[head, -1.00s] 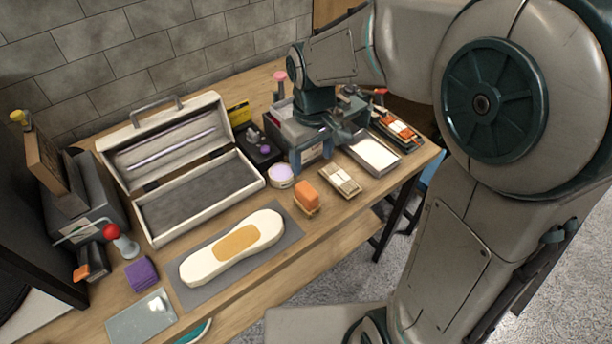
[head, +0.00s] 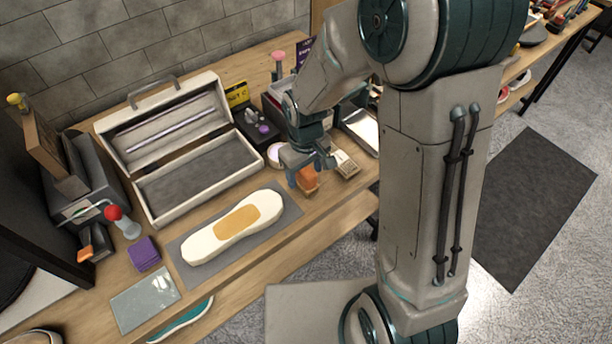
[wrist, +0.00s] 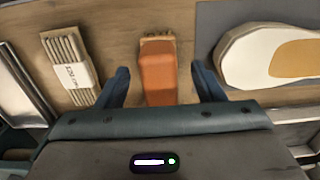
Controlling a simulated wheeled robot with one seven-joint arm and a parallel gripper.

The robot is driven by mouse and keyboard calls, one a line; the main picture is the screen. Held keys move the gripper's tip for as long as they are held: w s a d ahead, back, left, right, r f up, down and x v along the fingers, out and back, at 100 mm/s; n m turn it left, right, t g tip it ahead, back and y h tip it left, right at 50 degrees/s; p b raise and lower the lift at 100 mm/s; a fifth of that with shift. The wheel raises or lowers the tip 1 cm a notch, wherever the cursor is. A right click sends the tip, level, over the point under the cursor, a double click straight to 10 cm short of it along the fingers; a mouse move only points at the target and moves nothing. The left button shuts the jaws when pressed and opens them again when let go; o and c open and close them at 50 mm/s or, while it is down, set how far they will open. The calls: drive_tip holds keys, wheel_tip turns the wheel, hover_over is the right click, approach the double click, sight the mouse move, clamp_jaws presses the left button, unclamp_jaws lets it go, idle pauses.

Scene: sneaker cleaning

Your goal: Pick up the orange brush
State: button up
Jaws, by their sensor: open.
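The orange brush (head: 307,180) lies on the wooden table near its front edge, to the right of the white sole. My gripper (head: 307,175) is just over it and hides part of it in the head view. In the wrist view the orange brush (wrist: 159,75) is upright in the picture, with its orange block towards me and its pale bristle end away. My open gripper (wrist: 161,88) has one finger on each side of the brush, with a gap on both sides. The fingers do not appear to touch it.
The white sole with a tan patch (head: 206,241) lies on a grey mat (head: 290,207) left of the brush. A pale bundle with a label (wrist: 68,70) lies on its other side. An open toolbox (head: 160,203) stands behind. The table's front edge is close.

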sight(306, 170)
drive_tip(key=shift+f, duration=0.75)
drive_tip(key=shift+c, duration=0.3)
drive_tip(key=c, duration=1)
drive_tip(key=shift+r, duration=0.85)
wheel_tip(306, 170, up, 3)
drive_tip(key=shift+s+d+f, duration=0.1)
drive_tip(key=shift+s+d, duration=0.05)
drive_tip(key=s+d+r, duration=0.1)
drive_tip(key=s+r, duration=0.1)
drive_tip(key=s, duration=0.1)
drive_tip(key=s+d+r+b, duration=0.1)
drive_tip(key=s+d+r, duration=0.1)
drive_tip(key=s, duration=0.2)
drive_tip(key=s+d+r, duration=0.1)
drive_tip(key=s+r, duration=0.1)
drive_tip(key=s, duration=0.1)
drive_tip(key=shift+s+d+r, duration=0.15)
drive_tip(key=shift+d+r, duration=0.1)
drive_tip(key=shift+d, duration=0.05)
